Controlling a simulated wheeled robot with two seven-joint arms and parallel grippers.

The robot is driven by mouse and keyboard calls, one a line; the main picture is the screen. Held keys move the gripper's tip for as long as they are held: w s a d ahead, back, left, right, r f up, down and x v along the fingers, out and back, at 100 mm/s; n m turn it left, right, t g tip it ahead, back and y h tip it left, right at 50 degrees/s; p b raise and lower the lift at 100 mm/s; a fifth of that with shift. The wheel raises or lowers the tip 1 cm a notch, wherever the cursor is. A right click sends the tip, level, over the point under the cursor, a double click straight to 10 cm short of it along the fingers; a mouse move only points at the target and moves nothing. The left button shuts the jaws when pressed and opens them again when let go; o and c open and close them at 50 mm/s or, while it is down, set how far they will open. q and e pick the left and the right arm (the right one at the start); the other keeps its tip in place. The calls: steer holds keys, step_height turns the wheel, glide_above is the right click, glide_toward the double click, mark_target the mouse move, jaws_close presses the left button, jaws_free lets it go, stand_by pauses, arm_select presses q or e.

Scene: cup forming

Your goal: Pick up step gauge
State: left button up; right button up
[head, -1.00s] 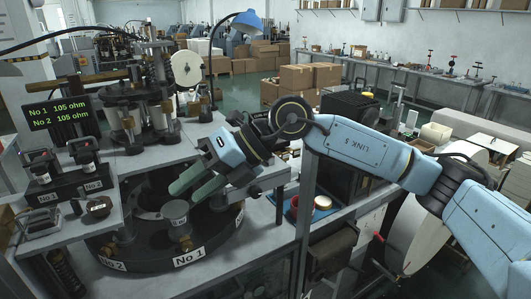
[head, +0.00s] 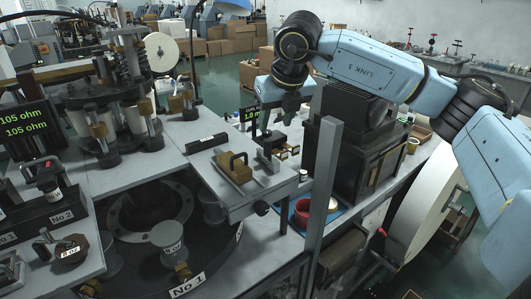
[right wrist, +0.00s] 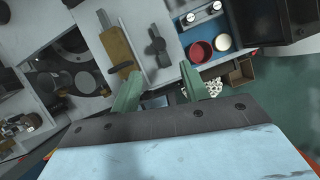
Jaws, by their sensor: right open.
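A brass-coloured block with a dark handle (head: 235,168), which looks like the step gauge, lies on a light grey raised plate (head: 205,182). In the right wrist view, the brass block (right wrist: 118,50) lies ahead, beyond the left finger. My right gripper (head: 277,115) is open and empty above the back right of the plate, apart from the block. Its two green fingers are spread in the right wrist view (right wrist: 160,88). My left gripper is out of view.
A grey post (head: 326,185) rises in front. A dark round fixture labelled No 1 (head: 187,288) lies front left.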

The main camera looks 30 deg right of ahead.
mark_target(269, 141)
steer(key=x, duration=0.3)
steer(key=shift+p, duration=0.3)
steer(key=p+x, duration=0.1)
steer(key=x, duration=0.2)
steer(key=shift+w+r, duration=0.1)
steer(key=shift+w, duration=0.15)
steer(key=p+x, duration=0.1)
steer(key=x, duration=0.1)
steer(key=shift+w+d, duration=0.1)
steer(key=shift+w, duration=0.1)
steer(key=shift+w+f, duration=0.15)
steer(key=shift+f, duration=0.5)
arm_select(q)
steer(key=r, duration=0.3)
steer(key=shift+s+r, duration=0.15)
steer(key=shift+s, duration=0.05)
arm_select(e)
jaws_close()
